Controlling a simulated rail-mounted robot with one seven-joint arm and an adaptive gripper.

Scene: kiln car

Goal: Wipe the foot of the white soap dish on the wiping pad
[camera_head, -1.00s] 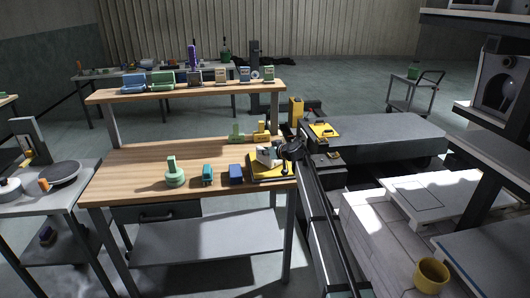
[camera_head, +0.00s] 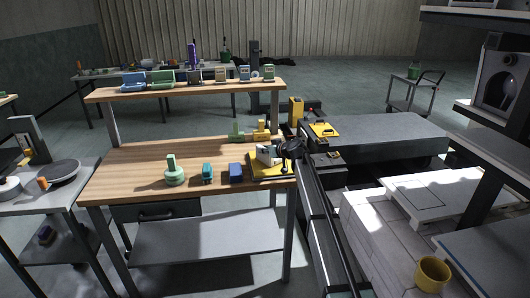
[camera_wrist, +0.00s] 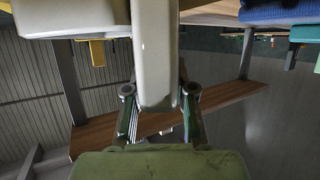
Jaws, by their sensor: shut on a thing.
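The white soap dish (camera_head: 265,154) is in my gripper (camera_head: 281,152) at the right end of the wooden bench. It appears just over the yellow wiping pad (camera_head: 268,171), with its wall facing left in the head view. I cannot tell whether its foot touches the pad. In the wrist view a pale upright part of the dish (camera_wrist: 155,50) stands between the fingers of my gripper (camera_wrist: 158,98). The fingers are shut on it. The underside of the dish is hidden.
A blue block (camera_head: 236,172), a teal item (camera_head: 207,173) and a green item (camera_head: 174,172) stand left of the pad. A green piece (camera_head: 237,133) and a yellow piece (camera_head: 261,131) stand behind it. A raised shelf (camera_head: 185,90) carries several items.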

